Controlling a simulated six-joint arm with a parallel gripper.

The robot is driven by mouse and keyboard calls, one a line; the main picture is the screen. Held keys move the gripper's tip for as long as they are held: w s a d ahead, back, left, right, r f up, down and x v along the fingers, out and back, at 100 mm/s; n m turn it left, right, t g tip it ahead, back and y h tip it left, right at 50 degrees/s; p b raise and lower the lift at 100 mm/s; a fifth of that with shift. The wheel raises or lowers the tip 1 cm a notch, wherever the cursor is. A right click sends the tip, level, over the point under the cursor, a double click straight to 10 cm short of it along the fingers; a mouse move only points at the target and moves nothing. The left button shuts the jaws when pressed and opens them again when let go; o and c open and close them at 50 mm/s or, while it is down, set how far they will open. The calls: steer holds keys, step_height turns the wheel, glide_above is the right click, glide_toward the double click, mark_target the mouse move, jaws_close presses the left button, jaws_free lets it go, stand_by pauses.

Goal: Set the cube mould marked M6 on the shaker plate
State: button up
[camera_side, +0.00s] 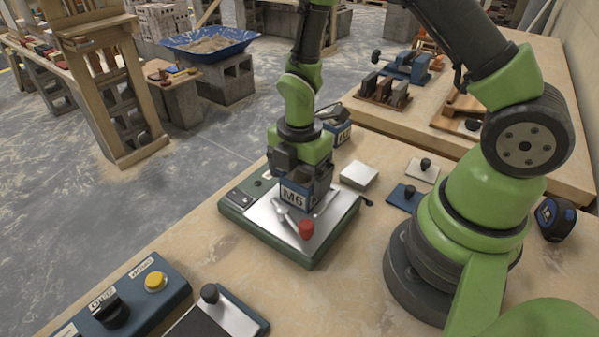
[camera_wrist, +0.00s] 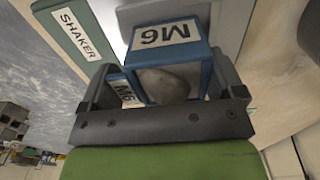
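The cube mould M6 (camera_side: 296,196) is a blue box with a white label and grey material inside. My gripper (camera_side: 303,178) points down over the shaker with a finger on either side of the mould, and looks shut on it. The wrist view shows the mould (camera_wrist: 170,55) between the fingers (camera_wrist: 160,95). Below it is the bright metal shaker plate (camera_side: 268,219) on a green base. The mould is at or just above the plate; I cannot tell whether it touches. A red-knobbed clamp (camera_side: 306,229) stands at the plate's front. The SHAKER label (camera_wrist: 77,33) shows in the wrist view.
Another blue labelled mould (camera_side: 340,130) stands behind my gripper. A pale square plate (camera_side: 359,175) and knobbed lids (camera_side: 405,197) lie right of the shaker. A blue control box (camera_side: 130,300) with a yellow button is at the front left.

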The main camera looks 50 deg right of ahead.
steer(key=shift+o, duration=0.7)
step_height(320, 180, up, 12)
step_height(320, 180, up, 9)
steer(key=m+t+y, duration=0.1)
steer(key=m+t, duration=0.2)
steer(key=m, duration=0.7)
glide_above(299, 173)
steer(key=s, duration=0.5)
steer(key=s+a+r+m+t+y, duration=0.1)
steer(key=s+r+m+t, duration=0.3)
steer(key=s+m, duration=0.3)
steer(key=shift+a+r+m, duration=0.15)
steer(key=shift+a+m, duration=0.05)
steer(key=shift+m, duration=2.4)
steer(key=shift+s, duration=0.1)
